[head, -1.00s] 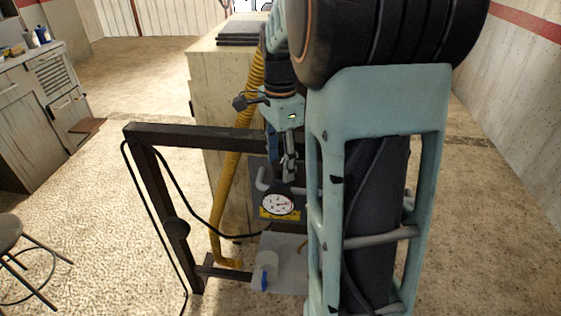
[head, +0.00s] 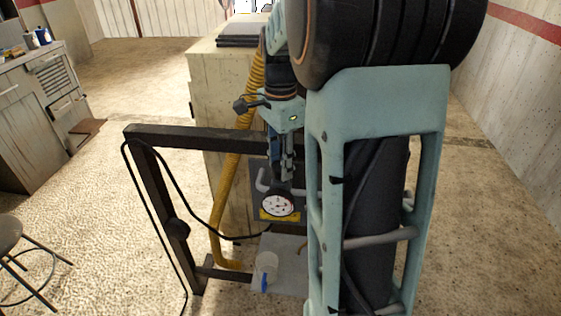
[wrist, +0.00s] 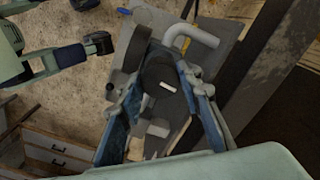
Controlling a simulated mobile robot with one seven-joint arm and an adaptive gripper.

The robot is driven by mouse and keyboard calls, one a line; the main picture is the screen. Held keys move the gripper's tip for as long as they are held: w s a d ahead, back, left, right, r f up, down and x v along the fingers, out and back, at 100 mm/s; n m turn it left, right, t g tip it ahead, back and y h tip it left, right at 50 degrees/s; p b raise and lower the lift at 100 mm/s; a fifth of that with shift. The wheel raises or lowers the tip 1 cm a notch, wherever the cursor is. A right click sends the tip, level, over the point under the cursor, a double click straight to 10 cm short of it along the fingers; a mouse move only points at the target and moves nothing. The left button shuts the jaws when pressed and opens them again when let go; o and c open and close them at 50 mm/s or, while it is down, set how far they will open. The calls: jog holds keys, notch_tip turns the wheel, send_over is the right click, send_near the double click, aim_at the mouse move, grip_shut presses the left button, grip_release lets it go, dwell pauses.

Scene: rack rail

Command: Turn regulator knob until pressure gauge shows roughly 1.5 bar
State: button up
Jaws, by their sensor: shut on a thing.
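The pressure gauge (head: 278,204) has a round white face with red on it and sits above a yellow label on the dark panel. Its needle and numbers are too small to read. The regulator knob (wrist: 158,76) is dark and round with a white mark on top. My gripper (head: 286,178) comes down from above, just behind the gauge in the head view. In the wrist view, the fingers of my gripper (wrist: 158,88) are shut on the knob, one on each side. In the head view the fingers largely hide the knob.
A dark metal frame (head: 205,134) surrounds the panel, with a black cable hanging from it. A grey bent pipe (wrist: 190,35) lies close to the fingers. A yellow corrugated hose (head: 232,170) runs at the left. A stool (head: 12,235) stands left.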

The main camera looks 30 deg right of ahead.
jog(key=n+p, duration=0.1)
jog(key=n, duration=0.3)
jog(key=shift+r+n, duration=0.1)
jog(key=shift+n, duration=0.3)
jog(key=n+p, duration=0.1)
jog(key=n, duration=0.4)
jog(key=shift+p, duration=0.3)
jog(key=n, duration=0.5)
jog(key=shift+n+p, duration=0.7)
jog(key=shift+n, duration=2)
jog(key=shift+w, duration=0.1)
jog(key=o, duration=1.2)
jog(key=shift+c, duration=0.2)
